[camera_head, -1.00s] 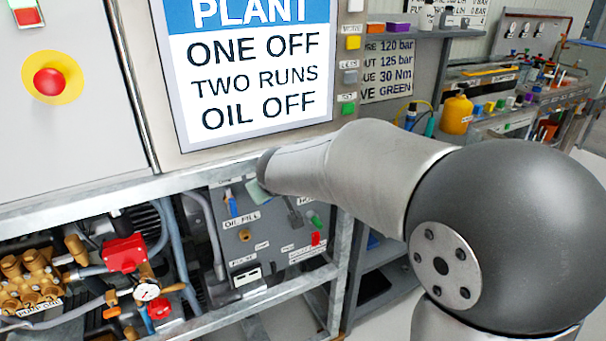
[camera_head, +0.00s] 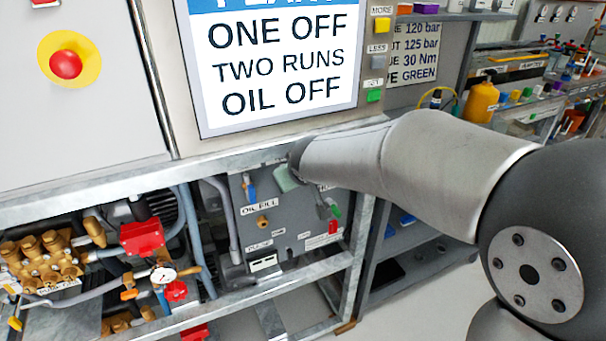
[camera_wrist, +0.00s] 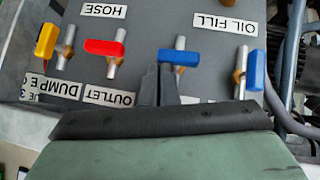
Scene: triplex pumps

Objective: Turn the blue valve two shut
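The grey valve panel (camera_head: 290,232) stands in the lower frame. In the wrist view, its labels appear upside down. A blue valve handle (camera_wrist: 179,56) lies across its metal stem near the middle. A second blue handle (camera_wrist: 256,70) sits at right, in line with its stem, by the OIL FILL label. Neither blue valve shows a readable "two". My gripper (camera_wrist: 160,66) has its dark fingers close together, with the tips at the left end of the middle blue handle. I see nothing between them; whether they touch the handle is unclear. The head view mostly hides the fingers.
A red valve handle (camera_wrist: 104,47) and a yellow one (camera_wrist: 46,41) stand left of the fingers. Grey pipes (camera_wrist: 292,60) run at right. In the head view, a metal frame rail (camera_head: 90,196) crosses above the pump (camera_head: 40,258) and valve panel.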

